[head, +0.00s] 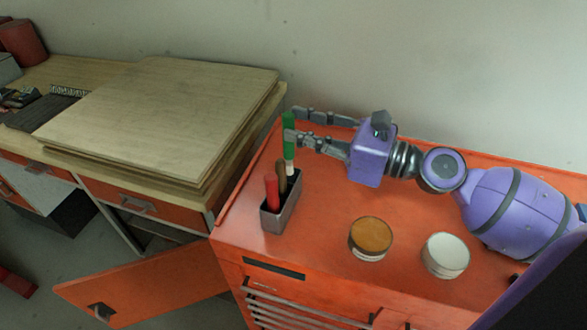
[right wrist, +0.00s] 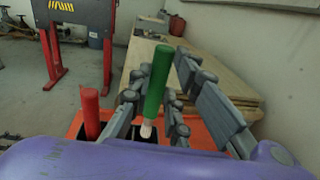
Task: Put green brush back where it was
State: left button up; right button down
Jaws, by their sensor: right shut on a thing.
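The green brush (head: 289,150) is upright with its pale bristles down, held in my right gripper (head: 291,127). The fingers close on it from the right, and the green handle also shows between them in the right wrist view (right wrist: 157,85). Its lower end is at the back of the grey brush holder (head: 281,216); I cannot tell whether the bristles are inside it or just above. A red brush (head: 271,190) and a brown brush (head: 283,179) stand in the holder. My left gripper is not in view.
The holder stands near the left edge of the orange cabinet top (head: 325,205). A tin with brown contents (head: 371,236) and a tin with white contents (head: 446,253) stand to the right. Stacked wooden boards (head: 165,115) lie on the bench at left.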

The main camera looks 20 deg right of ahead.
aim_at(292, 158)
notch_tip(292, 158, down, 7)
jog(key=shift+w+f+b, duration=0.1)
jog(key=shift+f+b, duration=0.05)
jog(key=shift+b, duration=0.35)
jog(key=shift+f, duration=0.15)
jog(key=c, duration=1.9)
grip_release()
